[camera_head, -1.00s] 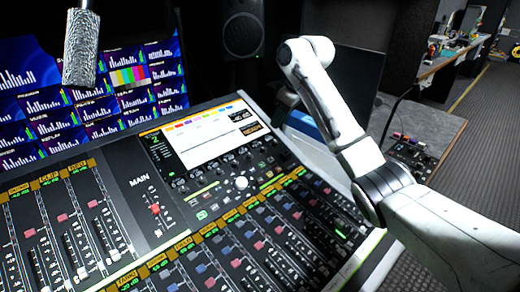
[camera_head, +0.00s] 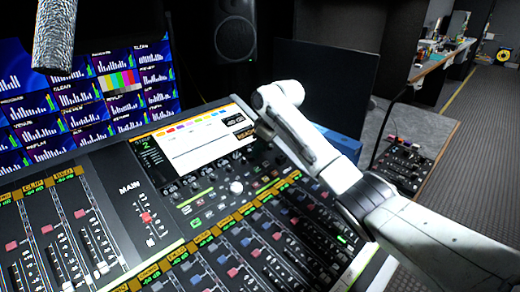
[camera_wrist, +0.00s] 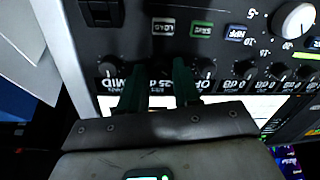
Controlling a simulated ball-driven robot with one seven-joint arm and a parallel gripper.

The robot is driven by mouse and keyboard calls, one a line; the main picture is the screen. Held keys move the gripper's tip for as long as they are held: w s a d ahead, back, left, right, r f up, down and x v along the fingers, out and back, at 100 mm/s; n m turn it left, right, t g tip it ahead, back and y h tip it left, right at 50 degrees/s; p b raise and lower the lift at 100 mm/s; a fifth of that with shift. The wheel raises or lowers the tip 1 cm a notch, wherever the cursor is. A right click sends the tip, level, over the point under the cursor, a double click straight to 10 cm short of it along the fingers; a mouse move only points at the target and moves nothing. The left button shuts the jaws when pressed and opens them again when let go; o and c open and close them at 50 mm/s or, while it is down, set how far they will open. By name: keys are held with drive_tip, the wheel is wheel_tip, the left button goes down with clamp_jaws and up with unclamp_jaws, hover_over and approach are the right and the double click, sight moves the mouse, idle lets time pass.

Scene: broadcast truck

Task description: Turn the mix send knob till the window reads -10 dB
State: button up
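The mixing console (camera_head: 165,215) has a white screen (camera_head: 195,142) with two small dark readout windows at its right end. The upper window (camera_head: 236,121) seems to read -40 dB, in tiny print; the lower one (camera_head: 246,136) seems to read READY. In the wrist view, my gripper (camera_wrist: 158,68) has two dark green fingers, apart, over a row of small black knobs. One knob (camera_wrist: 204,69) lies just right of the right finger, another (camera_wrist: 108,70) left of the left finger. Anything between the fingers is unclear. No knob is legibly labelled mix send. In the head view my gripper is hard to make out.
A large white knob (camera_wrist: 293,20) is at the wrist view's top right; a white knob (camera_head: 236,187) also shows in the head view. Fader rows fill the console front. A monitor wall (camera_head: 85,95), a speaker (camera_head: 235,35) and a dark screen (camera_head: 325,82) stand behind.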

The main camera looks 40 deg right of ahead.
drive_tip(key=shift+w+f, duration=0.1)
drive_tip(key=shift+f, duration=0.2)
drive_tip(key=shift+c, duration=0.4)
clamp_jaws()
drive_tip(key=shift+r+m+p, duration=0.1)
drive_tip(key=shift+m+p, duration=0.2)
drive_tip(key=shift+p, duration=0.35)
drive_tip(key=shift+m+p, duration=0.3)
drive_tip(key=shift+p, duration=0.1)
drive_tip(key=m+p, duration=0.3)
drive_tip(key=shift+a+r+p, duration=0.1)
drive_tip(key=shift+p, duration=0.3)
drive_tip(key=m+p, duration=0.3)
drive_tip(key=shift+m+t, duration=0.4)
drive_tip(key=shift+f+m+p, duration=0.2)
drive_tip(key=shift+m+p, duration=0.8)
drive_tip(key=shift+m, duration=0.9)
